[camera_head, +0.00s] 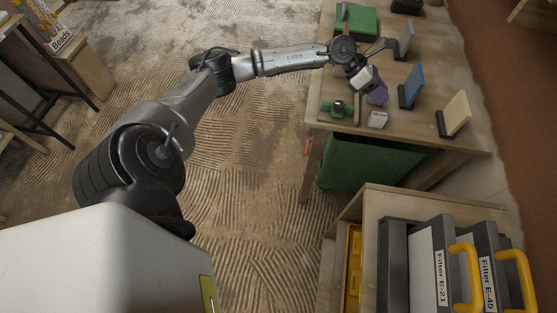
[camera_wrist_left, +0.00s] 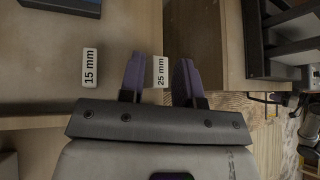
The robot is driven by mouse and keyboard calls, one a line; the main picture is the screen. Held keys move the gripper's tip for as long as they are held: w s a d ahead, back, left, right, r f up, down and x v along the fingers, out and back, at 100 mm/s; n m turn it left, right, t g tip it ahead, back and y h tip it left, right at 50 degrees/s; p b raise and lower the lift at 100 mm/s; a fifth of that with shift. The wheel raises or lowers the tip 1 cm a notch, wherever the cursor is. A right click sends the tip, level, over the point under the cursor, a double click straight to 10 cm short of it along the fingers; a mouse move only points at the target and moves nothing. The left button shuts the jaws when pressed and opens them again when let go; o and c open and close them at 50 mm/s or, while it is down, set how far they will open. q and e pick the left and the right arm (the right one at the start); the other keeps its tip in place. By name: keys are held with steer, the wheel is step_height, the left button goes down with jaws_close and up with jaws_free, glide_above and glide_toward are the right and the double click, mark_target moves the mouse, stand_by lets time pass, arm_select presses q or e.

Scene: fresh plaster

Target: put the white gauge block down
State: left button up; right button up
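A small white block (camera_head: 377,119) lies on the wooden bench (camera_head: 440,128) near its front edge. My left gripper (camera_head: 377,94), with purple fingers, is just above and behind it in the head view. In the left wrist view the fingers (camera_wrist_left: 159,68) stand apart. A white piece marked 25 mm (camera_wrist_left: 160,71) shows between them, with a gap at each side. A white piece marked 15 mm (camera_wrist_left: 90,68) lies to the left on the wood. I cannot tell for certain which is the gauge block. My right gripper is not in view.
Blue (camera_head: 412,85), cream (camera_head: 455,114) and grey (camera_head: 404,40) panels stand upright on the bench. A green device (camera_head: 338,108) is left of the gripper. A green case (camera_head: 356,20) lies at the back. A shelf with filter boxes (camera_head: 428,262) stands in front.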

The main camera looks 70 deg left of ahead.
arm_select(q)
steer(key=s+d+f+n+t+y, duration=0.1)
steer(key=s+d+n+t, duration=0.1)
steer(key=d+n+t, duration=0.45)
steer(key=s+d+f+n+t, duration=0.2)
steer(key=d+n+t, duration=0.1)
steer(key=d+n, duration=0.65)
steer(key=s+d+f+n+g+y, duration=0.1)
steer(key=s+f+n+g+y, duration=0.2)
steer(key=s+f+n+y, duration=0.4)
steer(key=s+f+n+g+y, duration=0.2)
steer(key=s+f+n+g, duration=0.25)
steer(key=s+n, duration=0.6)
steer(key=s+d+f+n+g+h, duration=0.1)
steer(key=s+d+f+n+g, duration=0.1)
steer(key=s, duration=0.5)
steer(key=s+d+f+n+g, duration=0.2)
steer(key=s+n+g, duration=0.1)
steer(key=s, duration=0.4)
steer(key=shift+s+d+f+g+h, duration=0.15)
steer(key=shift+s+d+g+h, duration=0.25)
steer(key=shift+g, duration=0.5)
